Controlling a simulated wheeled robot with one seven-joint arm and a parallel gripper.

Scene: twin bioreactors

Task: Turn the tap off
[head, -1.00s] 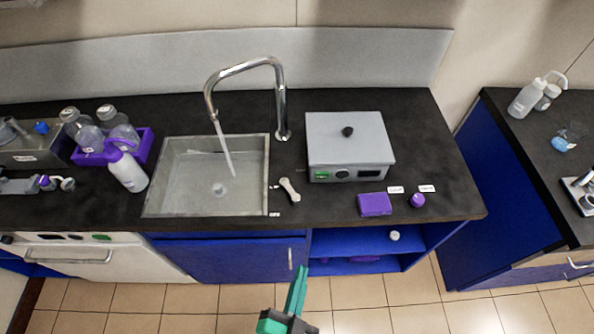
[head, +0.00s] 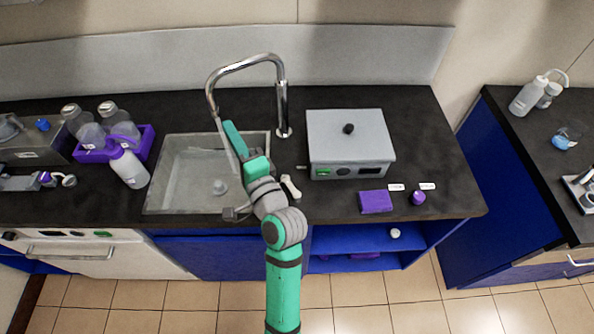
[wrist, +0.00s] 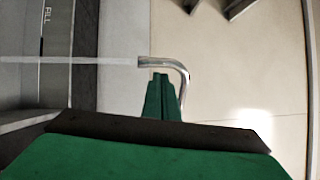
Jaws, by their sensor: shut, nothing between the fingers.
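The chrome gooseneck tap (head: 282,105) stands behind the sink's right side, and its spout arches over the sink (head: 180,180). A thin water stream runs from the spout; my gripper partly covers it in the head view. My gripper (head: 229,126) is raised over the sink, its tips close to the spout end. In the wrist view the shut green fingers (wrist: 160,76) appear just beside the tap spout (wrist: 182,74), with the stream (wrist: 70,60) running left. I cannot tell whether they touch. A pale lever-like piece (head: 291,186) lies right of the sink, partly beside my wrist.
A grey box device (head: 348,130) with a black knob stands right of the tap. A purple block (head: 376,202) and purple cap (head: 418,198) lie near the front edge.

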